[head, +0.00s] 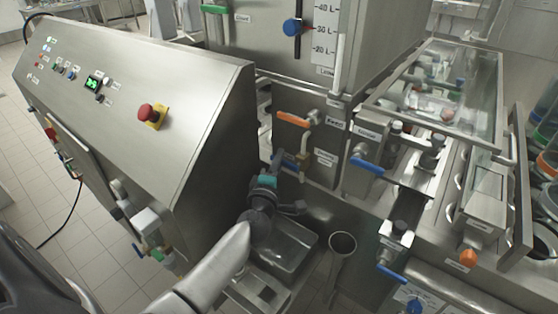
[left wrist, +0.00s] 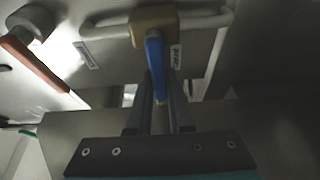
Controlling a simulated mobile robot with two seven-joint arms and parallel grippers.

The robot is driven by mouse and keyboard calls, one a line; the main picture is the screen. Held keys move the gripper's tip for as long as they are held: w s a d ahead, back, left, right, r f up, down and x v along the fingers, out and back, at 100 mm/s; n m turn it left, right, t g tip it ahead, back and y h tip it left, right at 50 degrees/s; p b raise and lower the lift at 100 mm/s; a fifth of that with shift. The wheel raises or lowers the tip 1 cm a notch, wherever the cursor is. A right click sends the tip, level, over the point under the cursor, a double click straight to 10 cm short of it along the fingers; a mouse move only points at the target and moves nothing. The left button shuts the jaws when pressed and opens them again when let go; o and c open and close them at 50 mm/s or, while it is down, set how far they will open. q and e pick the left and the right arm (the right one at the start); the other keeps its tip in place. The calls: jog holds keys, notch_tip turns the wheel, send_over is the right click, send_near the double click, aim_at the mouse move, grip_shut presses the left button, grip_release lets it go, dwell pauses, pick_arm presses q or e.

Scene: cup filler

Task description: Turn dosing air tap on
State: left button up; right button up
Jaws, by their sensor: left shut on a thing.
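In the left wrist view a tap with a brass-coloured body (left wrist: 154,27) and a narrow blue lever (left wrist: 155,68) sits on a pale pipe. The lever points towards my left gripper (left wrist: 157,100), whose two fingers lie on either side of it. My left gripper (head: 282,160) is shut on the blue lever. In the head view it reaches in beside the brass fitting (head: 303,158), below an orange-handled tap (head: 293,119), and mostly hides the lever. A small label (left wrist: 175,56) beside the tap is not readable. My right gripper is not in view.
The orange handle (left wrist: 34,64) shows left of the tap in the wrist view. A sloped control cabinet (head: 190,85) stands left of my arm. A metal tray (head: 285,250) and a funnel (head: 342,243) are below. Another blue-handled tap (head: 367,165) is to the right.

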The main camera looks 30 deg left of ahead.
aim_at(285, 161)
pick_arm(q)
grip_shut()
jog(key=shift+f, duration=0.1)
dwell(0.8)
